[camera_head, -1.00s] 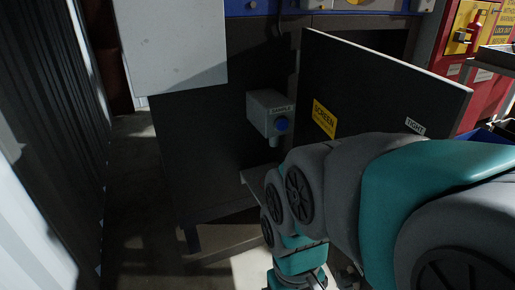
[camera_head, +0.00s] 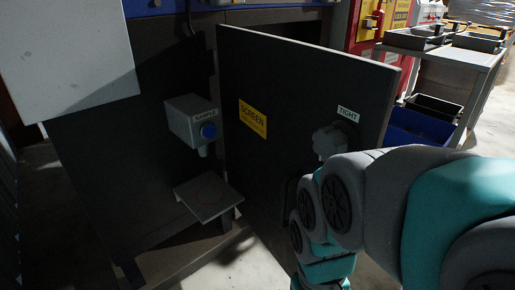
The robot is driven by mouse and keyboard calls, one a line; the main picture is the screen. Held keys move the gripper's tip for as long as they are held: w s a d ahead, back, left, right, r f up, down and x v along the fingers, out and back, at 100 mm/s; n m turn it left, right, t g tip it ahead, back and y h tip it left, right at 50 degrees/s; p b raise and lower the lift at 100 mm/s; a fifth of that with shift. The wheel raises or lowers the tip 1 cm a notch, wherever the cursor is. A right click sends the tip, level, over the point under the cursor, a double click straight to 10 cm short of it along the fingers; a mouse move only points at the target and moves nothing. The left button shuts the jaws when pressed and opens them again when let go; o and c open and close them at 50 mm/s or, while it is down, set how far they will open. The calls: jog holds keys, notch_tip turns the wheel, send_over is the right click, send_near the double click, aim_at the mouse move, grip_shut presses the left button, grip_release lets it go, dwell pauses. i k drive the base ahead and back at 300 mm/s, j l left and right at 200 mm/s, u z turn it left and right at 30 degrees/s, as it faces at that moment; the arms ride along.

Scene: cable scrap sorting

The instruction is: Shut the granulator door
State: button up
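The granulator door (camera_head: 290,105) is a dark panel that stands open, swung out from the dark machine body (camera_head: 110,170). It has a yellow SCREEN label (camera_head: 252,118), a white TIGHT label (camera_head: 348,113) and a grey knob (camera_head: 331,142) near its right edge. A dark handle shape (camera_head: 289,198) shows low on the door, partly behind my arm. My grey and teal arm covers the lower right of the door. My gripper is not in view; the arm's end runs off the bottom of the picture.
A grey SAMPLE box (camera_head: 187,118) with a blue button sticks out of the machine left of the door. A small shelf (camera_head: 209,196) juts out below it. A cart (camera_head: 447,50) with trays and a blue bin (camera_head: 418,127) stand at the right.

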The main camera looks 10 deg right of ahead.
aim_at(276, 92)
jog(key=i+j+u, duration=0.1)
jog(key=u, duration=0.25)
jog(key=i+j+u, duration=0.1)
jog(key=u, duration=0.3)
jog(key=i+u, duration=0.15)
jog(key=u, duration=0.2)
jog(key=i+j+u, duration=0.1)
jog(key=i, duration=0.2)
jog(key=i+j+u, duration=0.15)
jog(key=i, duration=0.2)
jog(key=i+z, duration=0.1)
jog(key=z, duration=0.8)
jog(key=i+j+z, duration=0.1)
jog(key=z, duration=0.35)
